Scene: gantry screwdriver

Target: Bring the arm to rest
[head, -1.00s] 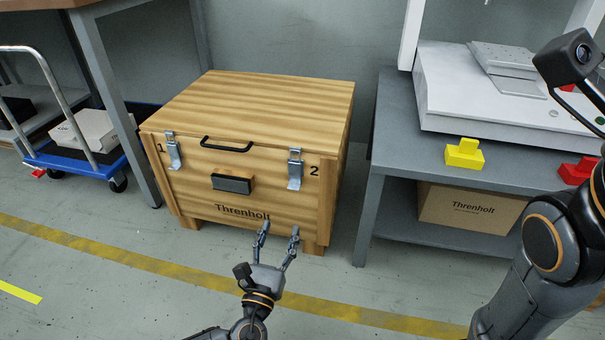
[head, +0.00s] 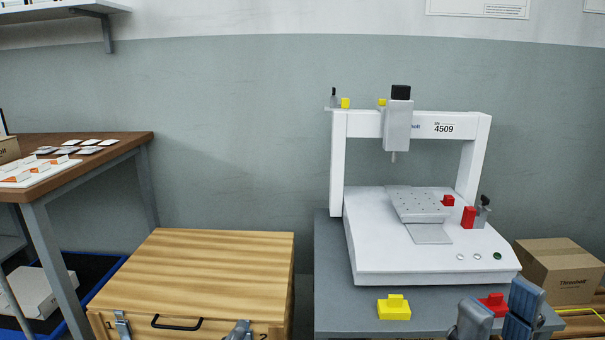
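My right gripper (head: 499,312) is at the bottom right in the head view. Its dark fingers stand apart, and I see no object held between them. A red block (head: 493,302) shows behind the gap, on the grey bench (head: 345,322). The bottom edge cuts off the rest of the gripper and the arm. My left gripper is not clearly seen; the grey piece at the front right of the wooden crate (head: 205,265) looks like its latch (head: 238,331).
A white gantry machine (head: 365,262) stands on the grey bench, with a yellow block (head: 394,307) in front of it. A cardboard box (head: 560,270) is at the right. A brown-topped table (head: 105,153) with parts is at the left. The crate lid is shut and clear.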

